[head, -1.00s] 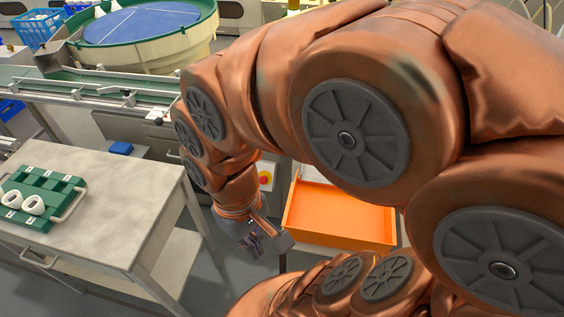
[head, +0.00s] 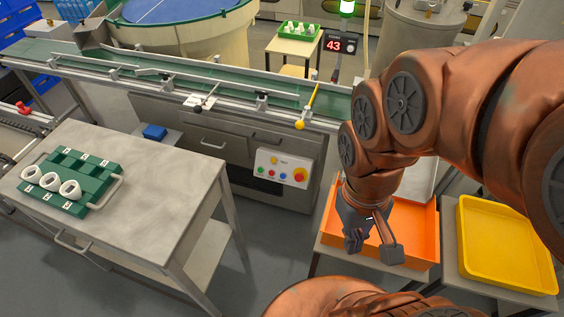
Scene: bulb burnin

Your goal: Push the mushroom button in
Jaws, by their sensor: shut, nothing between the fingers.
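The mushroom button (head: 299,175) is a red dome on a yellow base at the right end of a white control panel (head: 264,166). The panel is on the front of the conveyor's grey cabinet and carries smaller coloured buttons. In the head view my gripper (head: 353,246) hangs pointing down, right of and below the button in the picture. It is apart from the button, in front of the orange tray. The gripper is shut and empty. Nothing hides the button. I cannot tell how far in it is.
A steel table (head: 150,185) with a green rack (head: 88,170) of white pieces stands left. Orange (head: 420,230) and yellow (head: 505,277) trays are on the right. The conveyor (head: 240,80) has a yellow-knobbed lever (head: 300,124) above the panel. Floor is free between the table and orange tray.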

